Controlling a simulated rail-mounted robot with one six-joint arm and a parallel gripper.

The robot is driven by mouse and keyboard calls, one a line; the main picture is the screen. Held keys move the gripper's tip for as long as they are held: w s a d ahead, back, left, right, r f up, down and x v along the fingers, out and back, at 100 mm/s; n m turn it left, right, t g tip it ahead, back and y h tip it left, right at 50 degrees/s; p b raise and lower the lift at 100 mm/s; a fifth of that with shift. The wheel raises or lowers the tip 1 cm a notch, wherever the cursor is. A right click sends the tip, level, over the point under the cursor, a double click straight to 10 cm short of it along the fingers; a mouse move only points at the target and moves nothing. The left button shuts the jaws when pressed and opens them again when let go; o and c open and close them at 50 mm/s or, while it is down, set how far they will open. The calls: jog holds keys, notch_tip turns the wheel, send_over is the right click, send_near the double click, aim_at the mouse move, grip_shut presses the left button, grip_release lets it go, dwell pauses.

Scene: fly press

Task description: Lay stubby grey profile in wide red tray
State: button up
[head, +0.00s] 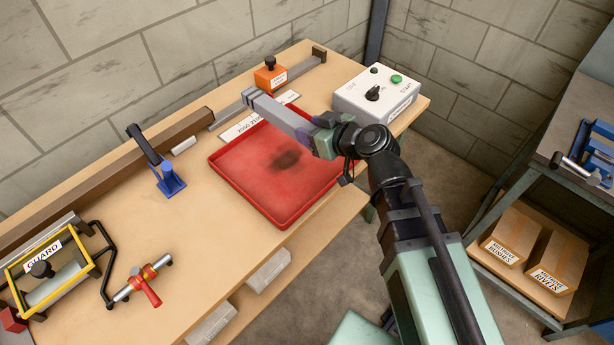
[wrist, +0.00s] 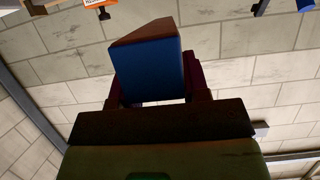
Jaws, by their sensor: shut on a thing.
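The stubby grey profile (head: 277,112) is a grey bar with a thicker block at its far left end. My gripper (head: 312,134) is shut on its near right end and holds it out over the back part of the wide red tray (head: 245,172). In the wrist view, a block-like piece with a dark blue face (wrist: 153,75) sits between my fingers; it appears to be the profile seen end-on. The tray is shallow and looks empty, with a dark patch on its floor below my gripper. The bar's height above the tray is hard to judge.
A grey rail (head: 228,113) with an orange stop (head: 270,75) runs behind the tray. A white control box (head: 377,94) stands right of it. A blue clamp (head: 169,178) and a yellow guard frame (head: 50,265) stand to the left.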

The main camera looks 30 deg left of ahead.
notch_tip(320, 180, down, 14)
jog(key=b, duration=1.1)
jog(key=shift+f, duration=0.15)
jog(key=shift+c, duration=0.5)
jog(key=shift+r, duration=0.25)
jog(key=shift+f, duration=0.2)
jog(key=o, duration=1.2)
jog(key=shift+r, duration=0.1)
